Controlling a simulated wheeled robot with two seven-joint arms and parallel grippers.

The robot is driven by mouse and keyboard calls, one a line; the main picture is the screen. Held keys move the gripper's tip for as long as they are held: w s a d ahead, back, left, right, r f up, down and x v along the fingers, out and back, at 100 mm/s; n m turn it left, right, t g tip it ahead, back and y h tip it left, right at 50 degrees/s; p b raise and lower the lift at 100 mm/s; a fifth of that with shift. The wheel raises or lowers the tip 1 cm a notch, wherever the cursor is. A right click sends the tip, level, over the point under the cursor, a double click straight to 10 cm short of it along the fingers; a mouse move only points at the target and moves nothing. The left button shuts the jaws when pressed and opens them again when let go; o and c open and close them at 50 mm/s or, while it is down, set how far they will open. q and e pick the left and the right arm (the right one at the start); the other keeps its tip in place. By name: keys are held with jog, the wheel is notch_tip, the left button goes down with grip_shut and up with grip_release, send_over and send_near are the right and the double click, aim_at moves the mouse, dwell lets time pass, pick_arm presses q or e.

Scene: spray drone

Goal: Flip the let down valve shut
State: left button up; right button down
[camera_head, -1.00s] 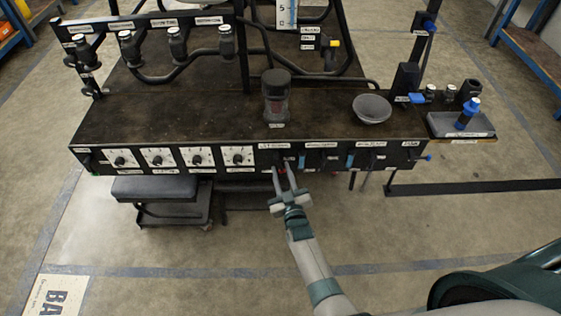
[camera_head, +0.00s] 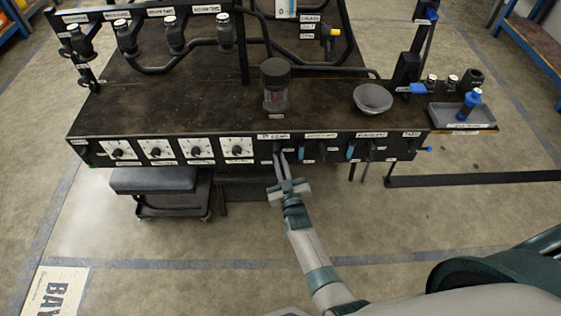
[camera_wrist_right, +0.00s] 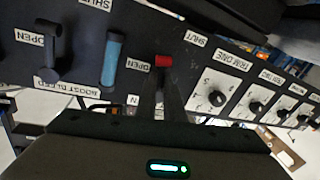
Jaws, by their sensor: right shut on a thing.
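The let down valve shows in the right wrist view as a small red handle (camera_wrist_right: 163,61) on the black panel. An OPEN label is just to its left and a SHUT label is up to its right. My right gripper (camera_wrist_right: 168,88) is shut on this handle, and the fingers hide most of it. In the head view my right gripper (camera_head: 279,156) reaches the bench's front panel (camera_head: 262,152), in the middle. My left gripper is not in view.
Dials (camera_head: 198,148) line the panel to the left of my gripper. Blue (camera_wrist_right: 114,60) and black (camera_wrist_right: 52,50) levers stand close by on the other side. A dark jar (camera_head: 275,88) and a grey bowl (camera_head: 373,97) stand on the bench.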

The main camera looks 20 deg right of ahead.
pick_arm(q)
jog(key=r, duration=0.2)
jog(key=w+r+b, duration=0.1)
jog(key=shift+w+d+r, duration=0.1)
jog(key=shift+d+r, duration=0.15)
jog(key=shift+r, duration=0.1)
pick_arm(e)
jog(key=m, duration=0.2)
jog(key=shift+w+a+f+m, duration=0.1)
jog(key=shift+a+m, duration=0.2)
jog(key=c, duration=1.9)
grip_release()
jog(key=shift+o, duration=0.2)
pick_arm(q)
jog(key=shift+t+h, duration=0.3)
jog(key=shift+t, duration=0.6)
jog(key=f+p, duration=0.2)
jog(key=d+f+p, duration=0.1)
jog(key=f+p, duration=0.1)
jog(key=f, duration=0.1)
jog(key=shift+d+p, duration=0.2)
jog(key=shift+p, duration=0.2)
pick_arm(e)
jog(key=s+a, duration=0.1)
jog(key=s, duration=1.6)
jog(key=shift+s+a+f, duration=0.15)
jog(key=shift+a+f, duration=0.1)
jog(key=shift+f, duration=0.2)
